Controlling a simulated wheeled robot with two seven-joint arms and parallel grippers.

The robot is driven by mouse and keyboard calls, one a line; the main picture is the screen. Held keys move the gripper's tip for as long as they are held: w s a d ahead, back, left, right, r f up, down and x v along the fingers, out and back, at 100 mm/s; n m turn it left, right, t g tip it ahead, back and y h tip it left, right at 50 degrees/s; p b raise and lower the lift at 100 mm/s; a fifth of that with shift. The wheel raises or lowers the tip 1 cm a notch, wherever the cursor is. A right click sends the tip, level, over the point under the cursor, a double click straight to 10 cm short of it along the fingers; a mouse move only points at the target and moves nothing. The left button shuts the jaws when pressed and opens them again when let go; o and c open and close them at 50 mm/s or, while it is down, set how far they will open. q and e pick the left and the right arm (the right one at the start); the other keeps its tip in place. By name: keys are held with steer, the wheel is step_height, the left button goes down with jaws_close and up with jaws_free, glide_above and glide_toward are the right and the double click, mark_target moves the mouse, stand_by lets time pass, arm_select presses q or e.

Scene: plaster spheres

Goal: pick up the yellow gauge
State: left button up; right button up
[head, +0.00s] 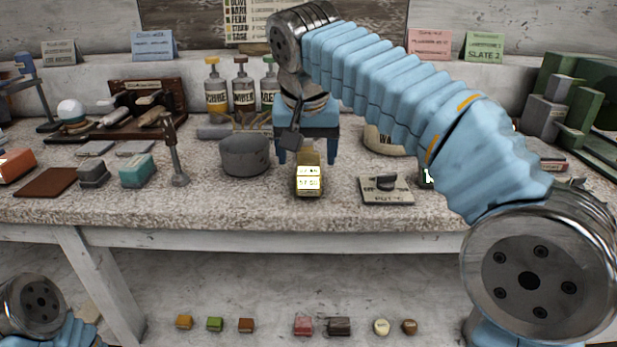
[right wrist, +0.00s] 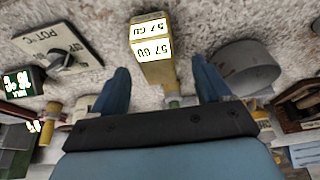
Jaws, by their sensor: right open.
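The yellow gauge (head: 309,178) stands on the speckled bench top, a small brass-yellow block with lit white faces on its front. It also shows in the right wrist view (right wrist: 158,70), where its faces read "57 GU". My right gripper (head: 306,158) is open above and behind the gauge in the head view. In the right wrist view my right gripper (right wrist: 162,82) has one blue finger to each side of the gauge, with a gap on both sides. Its jaws hold nothing. My left gripper is not in view; only part of my left arm shows at the lower left.
A grey round pot (head: 245,156) stands close left of the gauge. A plate with a dark knob (head: 385,190) lies to the right. Bottles (head: 243,88) stand behind. The bench's front strip is clear.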

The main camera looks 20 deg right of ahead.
mark_target(309, 164)
steer(key=x, duration=0.5)
steer(key=shift+s+d+b, duration=0.1)
steer(key=shift+d+b, duration=0.05)
steer(key=shift+b, duration=0.2)
steer(key=shift+c, duration=0.2)
steer(key=c, duration=1.2)
steer(key=shift+c, duration=0.2)
steer(key=shift+r, duration=0.15)
